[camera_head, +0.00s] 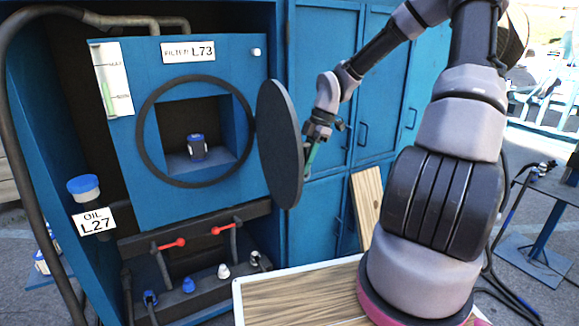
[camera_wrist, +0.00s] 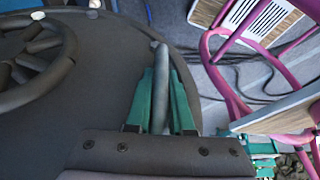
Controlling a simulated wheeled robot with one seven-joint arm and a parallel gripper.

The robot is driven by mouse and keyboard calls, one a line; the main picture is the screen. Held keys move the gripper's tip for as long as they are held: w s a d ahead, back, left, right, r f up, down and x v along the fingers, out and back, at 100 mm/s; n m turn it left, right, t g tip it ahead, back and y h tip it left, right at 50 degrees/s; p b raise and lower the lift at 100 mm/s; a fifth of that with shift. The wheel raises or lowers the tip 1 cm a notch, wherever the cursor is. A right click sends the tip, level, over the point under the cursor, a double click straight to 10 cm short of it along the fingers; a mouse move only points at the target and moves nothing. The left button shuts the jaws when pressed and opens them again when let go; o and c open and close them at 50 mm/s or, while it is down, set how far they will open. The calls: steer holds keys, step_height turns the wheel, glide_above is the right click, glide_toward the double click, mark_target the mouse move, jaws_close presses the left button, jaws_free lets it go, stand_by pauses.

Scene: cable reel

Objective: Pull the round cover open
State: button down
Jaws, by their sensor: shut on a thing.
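The round cover (camera_head: 279,144) is a dark grey disc standing out from the blue filter box (camera_head: 137,166), swung open to the right. The round opening with its dark ring (camera_head: 144,150) is uncovered, and a small blue canister (camera_head: 196,147) stands inside. My gripper (camera_head: 311,160) is at the right side of the cover. In the wrist view, the green fingers of my gripper (camera_wrist: 162,105) are shut on a grey bar handle (camera_wrist: 161,60) on the cover's face (camera_wrist: 105,70). A spoked handwheel (camera_wrist: 65,50) shows at the left.
Blue cabinet doors (camera_head: 324,65) stand behind the cover and my arm. Red-handled valves (camera_head: 226,227) and blue and white caps are below the box. A wooden-topped table (camera_head: 300,295) is in front. A wooden board (camera_head: 366,202) leans against the cabinet.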

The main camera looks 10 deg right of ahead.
steer(key=shift+d+f, duration=0.1)
steer(key=shift+d, duration=0.5)
steer(key=c, duration=0.8)
jaws_free()
steer(key=shift+w, duration=0.1)
steer(key=shift+d+r, duration=0.2)
steer(key=shift+r, duration=0.25)
steer(key=v, duration=0.9)
steer(key=shift+d+r, duration=0.2)
steer(key=shift+r, duration=0.2)
